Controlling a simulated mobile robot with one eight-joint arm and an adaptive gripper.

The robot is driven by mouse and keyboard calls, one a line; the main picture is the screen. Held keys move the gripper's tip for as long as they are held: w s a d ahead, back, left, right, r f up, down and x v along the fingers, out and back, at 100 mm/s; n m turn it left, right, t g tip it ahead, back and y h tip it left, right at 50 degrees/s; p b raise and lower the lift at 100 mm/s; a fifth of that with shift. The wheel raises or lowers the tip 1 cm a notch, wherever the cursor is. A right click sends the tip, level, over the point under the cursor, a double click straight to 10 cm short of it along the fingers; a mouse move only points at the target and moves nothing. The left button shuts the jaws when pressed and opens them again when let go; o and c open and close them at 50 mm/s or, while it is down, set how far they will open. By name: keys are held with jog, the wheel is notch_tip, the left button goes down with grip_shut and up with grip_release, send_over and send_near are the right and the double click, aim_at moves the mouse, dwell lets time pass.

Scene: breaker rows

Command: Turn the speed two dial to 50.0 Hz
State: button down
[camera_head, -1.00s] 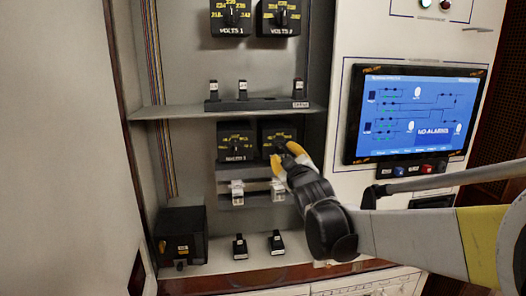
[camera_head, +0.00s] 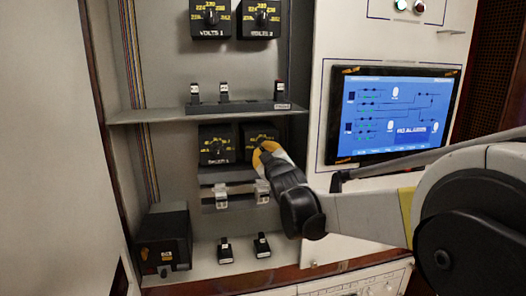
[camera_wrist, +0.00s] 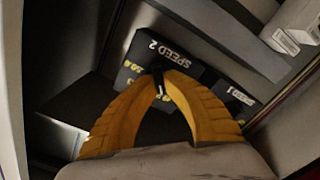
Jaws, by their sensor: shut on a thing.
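The speed two dial box (camera_head: 258,132) is a black block with yellow marks, on the right of the lower pair in the cabinet. In the wrist view its face (camera_wrist: 155,60) reads SPEED 2 and appears turned over. My gripper (camera_head: 264,153) has yellow fingers. In the wrist view its fingertips (camera_wrist: 160,75) are shut on the dark dial knob (camera_wrist: 159,84), which shows as a small piece between them. The fingers hide much of the scale, so the pointer's reading cannot be told.
The speed one dial box (camera_head: 217,145) is just left. A shelf (camera_head: 160,114) with several switches runs above. White-and-grey breakers (camera_head: 221,196) sit close below. A lit screen (camera_head: 393,115) is on the panel to the right.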

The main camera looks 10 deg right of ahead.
jog(key=m, duration=0.3)
jog(key=shift+d+r+m+p, duration=0.1)
jog(key=shift+m+p, duration=0.2)
jog(key=shift+m, duration=2)
jog(key=c, duration=1.5)
grip_release()
jog(key=shift+s, duration=0.1)
